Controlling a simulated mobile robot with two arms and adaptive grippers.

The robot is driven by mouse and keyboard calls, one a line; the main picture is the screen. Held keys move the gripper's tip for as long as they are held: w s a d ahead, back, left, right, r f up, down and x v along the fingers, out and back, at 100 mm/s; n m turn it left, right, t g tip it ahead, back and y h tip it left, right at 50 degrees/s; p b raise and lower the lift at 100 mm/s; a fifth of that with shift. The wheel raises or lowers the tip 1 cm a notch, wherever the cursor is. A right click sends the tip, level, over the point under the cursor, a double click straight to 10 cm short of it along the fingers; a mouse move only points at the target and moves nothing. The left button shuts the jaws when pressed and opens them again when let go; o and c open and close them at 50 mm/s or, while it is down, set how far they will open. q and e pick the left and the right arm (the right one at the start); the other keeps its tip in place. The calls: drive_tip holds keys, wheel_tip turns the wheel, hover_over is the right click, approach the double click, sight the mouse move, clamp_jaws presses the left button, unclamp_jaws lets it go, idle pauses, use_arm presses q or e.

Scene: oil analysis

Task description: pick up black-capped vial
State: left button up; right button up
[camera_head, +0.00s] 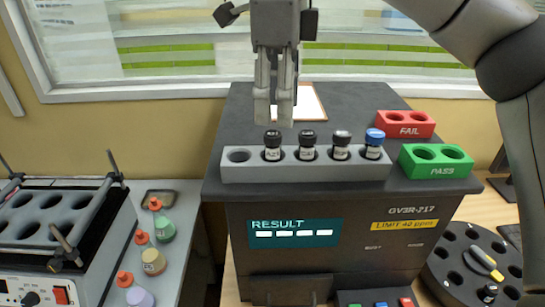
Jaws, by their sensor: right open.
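Three black-capped vials stand upright in a grey rack on top of the dark analyser: a left one (272,146), a middle one (307,146) and a right one (341,146). A blue-capped vial (374,145) stands at the rack's right end. The rack's leftmost hole (238,156) is empty. My right gripper (274,112) points down just above the leftmost black-capped vial, open and with nothing in it. Its fingertips appear close to that cap; the exact gap is hard to tell. My left gripper is out of view.
A red FAIL block (405,125) and a green PASS block (436,161) sit right of the rack, their holes empty. A holed block (45,215) with upright rods stands left, beside several small bottles (153,261). A black round carousel (460,265) is at lower right.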

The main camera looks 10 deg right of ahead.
sight(272, 133)
drive_tip(key=f, duration=0.5)
drive_tip(key=shift+s+a+f+p, duration=0.2)
drive_tip(key=shift+s+a+p, duration=0.1)
drive_tip(key=shift+a, duration=0.1)
drive_tip(key=shift+f, duration=0.5)
drive_tip(key=c, duration=1.1)
drive_tip(key=shift+r, duration=0.1)
